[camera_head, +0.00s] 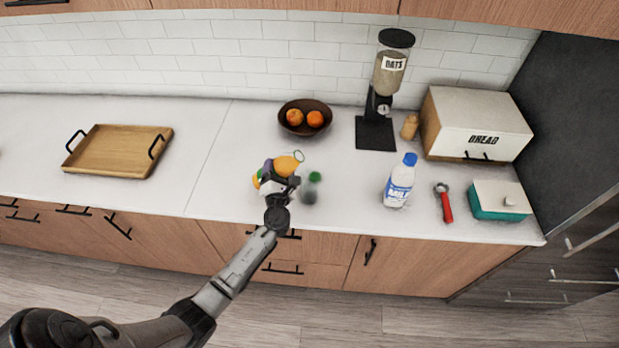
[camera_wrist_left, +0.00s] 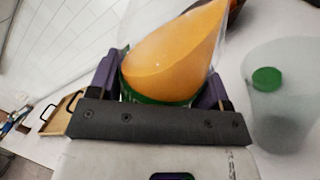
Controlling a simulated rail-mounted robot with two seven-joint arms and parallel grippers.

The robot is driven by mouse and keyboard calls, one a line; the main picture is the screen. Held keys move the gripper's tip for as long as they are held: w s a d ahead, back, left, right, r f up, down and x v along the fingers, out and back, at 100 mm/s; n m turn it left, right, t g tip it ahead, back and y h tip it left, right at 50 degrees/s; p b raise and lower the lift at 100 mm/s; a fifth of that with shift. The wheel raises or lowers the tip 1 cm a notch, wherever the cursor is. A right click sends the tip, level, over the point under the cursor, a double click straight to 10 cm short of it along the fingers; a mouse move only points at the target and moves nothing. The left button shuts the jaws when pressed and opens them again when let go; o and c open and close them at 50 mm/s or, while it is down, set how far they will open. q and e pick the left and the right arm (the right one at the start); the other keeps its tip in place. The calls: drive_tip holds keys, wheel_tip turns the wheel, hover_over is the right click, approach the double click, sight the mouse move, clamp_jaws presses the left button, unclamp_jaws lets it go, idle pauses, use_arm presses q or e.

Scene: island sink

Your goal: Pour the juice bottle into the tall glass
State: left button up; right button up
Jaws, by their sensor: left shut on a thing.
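My left gripper (camera_head: 278,181) is shut around the juice bottle (camera_head: 288,165), a clear container with orange juice and a green band low down. In the left wrist view the juice bottle (camera_wrist_left: 175,55) fills the space between the fingers, and its juice surface is slanted. In the head view its clear end points up and right. The tall glass (camera_head: 310,194), translucent grey, stands on the counter just right of the gripper. It also shows in the left wrist view (camera_wrist_left: 280,125), apart from the bottle. A green round piece shows at it; I cannot tell whether inside or behind.
A fruit bowl (camera_head: 305,130) and an oats dispenser (camera_head: 377,130) stand behind. A milk bottle (camera_head: 399,182), a red-handled tool (camera_head: 444,203), a teal butter box (camera_head: 499,206) and a bread box (camera_head: 475,125) are right. A wooden tray (camera_head: 118,150) lies left, with clear counter between.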

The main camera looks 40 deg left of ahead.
use_arm(q)
drive_tip(key=shift+s+a+f+m+b, duration=0.15)
drive_tip(key=shift+f+m+b, duration=0.2)
drive_tip(key=shift+f, duration=0.35)
drive_tip(key=shift+s+a+r+m, duration=0.1)
drive_tip(key=shift+m, duration=0.35)
drive_tip(key=shift+a+m, duration=0.15)
drive_tip(key=shift+m, duration=0.15)
drive_tip(key=shift+s+a+m+t, duration=0.1)
drive_tip(key=shift+m+t, duration=0.2)
drive_tip(key=shift+a+r+m+p, duration=0.1)
drive_tip(key=shift+r+m+p, duration=0.1)
drive_tip(key=shift+m+p, duration=0.15)
drive_tip(key=shift+s+a+r+m, duration=0.15)
drive_tip(key=shift+r+m, duration=0.15)
drive_tip(key=shift+m, duration=0.55)
use_arm(e)
drive_tip(key=shift+f, duration=0.2)
use_arm(q)
drive_tip(key=shift+t+h, duration=0.3)
drive_tip(key=shift+h, duration=0.1)
use_arm(e)
drive_tip(key=shift+d, duration=0.1)
use_arm(q)
drive_tip(key=shift+s+a+m, duration=0.1)
drive_tip(key=shift+a+m, duration=0.05)
drive_tip(key=shift+m, duration=0.65)
